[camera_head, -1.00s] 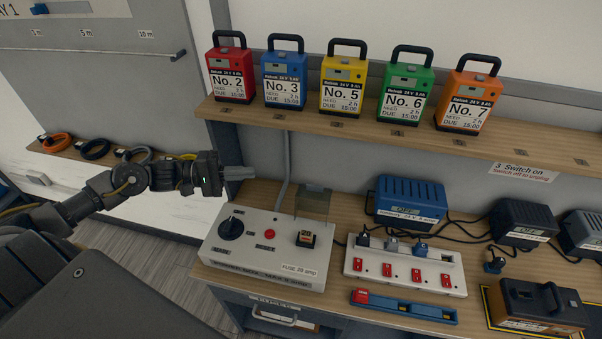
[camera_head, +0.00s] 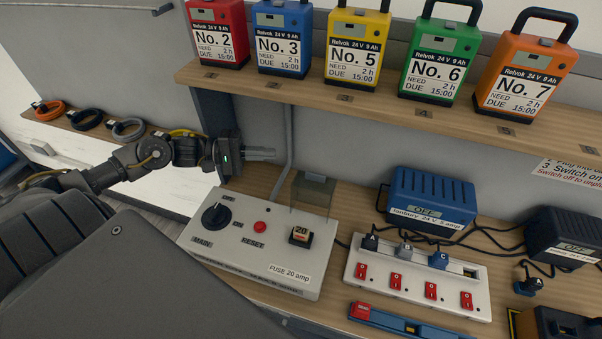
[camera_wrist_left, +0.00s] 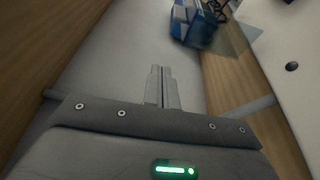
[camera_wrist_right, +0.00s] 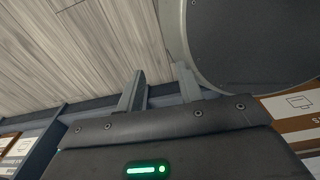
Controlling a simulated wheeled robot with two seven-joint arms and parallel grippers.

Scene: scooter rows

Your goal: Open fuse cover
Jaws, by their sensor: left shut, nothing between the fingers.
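The fuse cover (camera_head: 313,188) is a smoky see-through flap, standing raised at the back of the white fuse box (camera_head: 228,247). The fuse (camera_head: 301,235), marked 20, sits uncovered in front of it. My left gripper (camera_head: 270,154) is above and behind the box, left of the cover and apart from it. Its fingers are shut and empty, as the left wrist view (camera_wrist_left: 163,85) also shows. My right gripper (camera_wrist_right: 160,88) shows only in its own wrist view, with its fingers apart and nothing between them, over the floor.
The box also has a black main knob (camera_head: 216,216) and a red reset button (camera_head: 260,227). A power strip (camera_head: 418,276) with plugs stands to the right, before a blue charger (camera_head: 432,198). A wooden shelf (camera_head: 390,112) with several batteries overhangs the bench.

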